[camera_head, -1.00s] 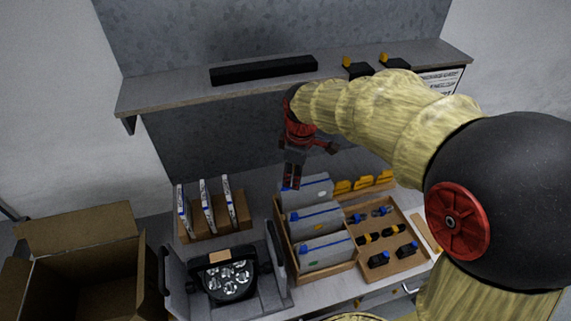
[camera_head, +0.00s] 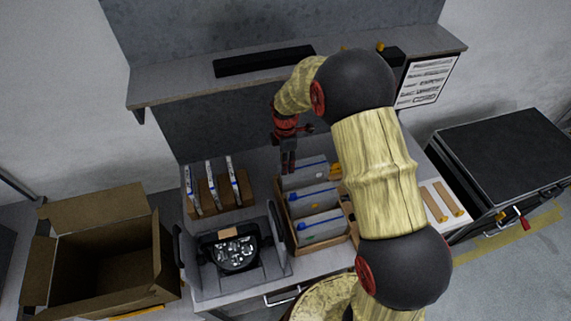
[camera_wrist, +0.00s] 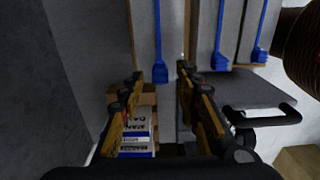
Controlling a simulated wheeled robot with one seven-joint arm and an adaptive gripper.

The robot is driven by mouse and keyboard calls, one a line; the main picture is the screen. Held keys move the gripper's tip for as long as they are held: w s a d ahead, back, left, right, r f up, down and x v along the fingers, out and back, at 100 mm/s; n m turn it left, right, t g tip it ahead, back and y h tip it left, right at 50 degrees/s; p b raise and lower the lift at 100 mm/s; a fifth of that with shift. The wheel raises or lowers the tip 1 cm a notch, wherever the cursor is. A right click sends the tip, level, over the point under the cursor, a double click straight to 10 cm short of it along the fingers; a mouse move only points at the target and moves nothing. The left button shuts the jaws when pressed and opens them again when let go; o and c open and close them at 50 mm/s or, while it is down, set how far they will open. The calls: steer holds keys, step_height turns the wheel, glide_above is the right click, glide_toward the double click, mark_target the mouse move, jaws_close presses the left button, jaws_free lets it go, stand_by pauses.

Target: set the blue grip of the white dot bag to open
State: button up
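Three grey bags with blue grips along their tops stand one behind another in a wooden crate (camera_head: 291,237). On the rear bag (camera_head: 303,180) no dot can be made out now; a pale dot showed on it in the earlier head view. Its blue grip (camera_wrist: 158,40) shows as a long strip with a wider tab in the wrist view. My gripper (camera_head: 288,168) points down at the left end of the rear bag. Contact cannot be told.
A wooden stand (camera_head: 222,193) with white and blue packs is left of the crate. A lamp (camera_head: 236,252) sits in front of it. An open cardboard box (camera_head: 100,250) stands at far left. The back shelf (camera_head: 190,87) overhangs the bench.

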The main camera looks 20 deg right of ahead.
steer(key=shift+f, duration=0.85)
steer(key=shift+c, duration=1.4)
jaws_close()
